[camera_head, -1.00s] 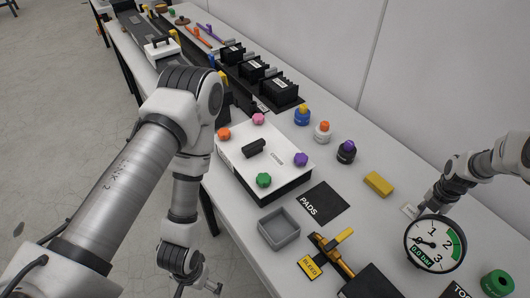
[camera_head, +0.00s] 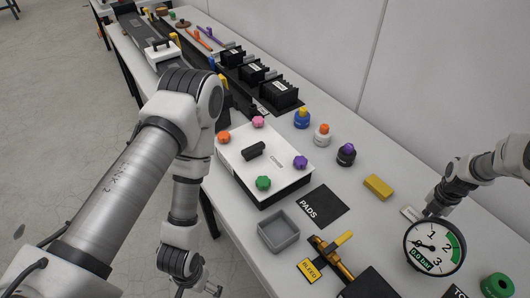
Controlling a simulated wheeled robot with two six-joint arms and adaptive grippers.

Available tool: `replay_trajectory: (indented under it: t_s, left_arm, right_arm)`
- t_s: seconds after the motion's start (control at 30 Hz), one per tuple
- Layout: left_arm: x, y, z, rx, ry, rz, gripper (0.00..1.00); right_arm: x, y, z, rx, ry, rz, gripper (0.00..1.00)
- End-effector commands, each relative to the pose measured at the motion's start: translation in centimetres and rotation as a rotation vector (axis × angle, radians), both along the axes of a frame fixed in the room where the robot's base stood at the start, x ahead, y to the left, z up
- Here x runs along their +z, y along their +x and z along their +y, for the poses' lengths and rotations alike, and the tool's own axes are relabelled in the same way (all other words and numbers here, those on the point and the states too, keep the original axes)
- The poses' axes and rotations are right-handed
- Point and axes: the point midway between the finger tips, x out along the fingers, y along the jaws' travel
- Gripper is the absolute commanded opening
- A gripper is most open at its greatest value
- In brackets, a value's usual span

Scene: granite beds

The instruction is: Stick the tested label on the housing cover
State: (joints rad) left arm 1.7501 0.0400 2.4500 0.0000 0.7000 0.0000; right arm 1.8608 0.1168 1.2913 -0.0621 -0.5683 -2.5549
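The housing cover (camera_head: 268,159) is a white, flat-topped box on the bench, with a black handle and orange, pink, green and purple knobs near its corners. A small white label (camera_head: 411,213) lies by the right gripper, left of the gauge's upper rim; its print is too small to read. My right gripper (camera_head: 431,210) is low over the bench beside this label, its tips partly hidden behind the gauge. I cannot tell whether it touches the label. My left gripper (camera_head: 214,289) hangs at the bottom edge, off the bench's near side, apart from the cover; its fingers are unclear.
The round gauge (camera_head: 435,246) stands before the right gripper. A black PADS mat (camera_head: 323,206), grey tray (camera_head: 278,231), BLEED valve (camera_head: 333,258) and yellow block (camera_head: 379,187) lie between cover and gauge. Capped bottles (camera_head: 322,135) stand behind. Black finned parts (camera_head: 280,93) are farther left.

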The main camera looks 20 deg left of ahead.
Motion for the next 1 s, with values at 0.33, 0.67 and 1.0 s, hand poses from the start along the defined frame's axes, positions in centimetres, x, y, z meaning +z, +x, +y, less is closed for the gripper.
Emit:
replay_trajectory:
  t_s: [0.33,0.67,1.0]
  left_arm:
    - [0.4,0.0,0.0,0.000,0.000,0.000,1.00]
    - [0.8,0.0,0.0,0.000,0.000,0.000,1.00]
    - [1.1,0.0,0.0,0.000,0.000,0.000,1.00]
  right_arm:
    - [0.7,-0.1,-0.2,0.000,0.000,0.000,0.00]
    - [1.4,-0.2,-0.3,0.000,0.000,0.000,0.00]
    - [2.1,-0.3,-0.5,0.000,0.001,-0.001,0.00]
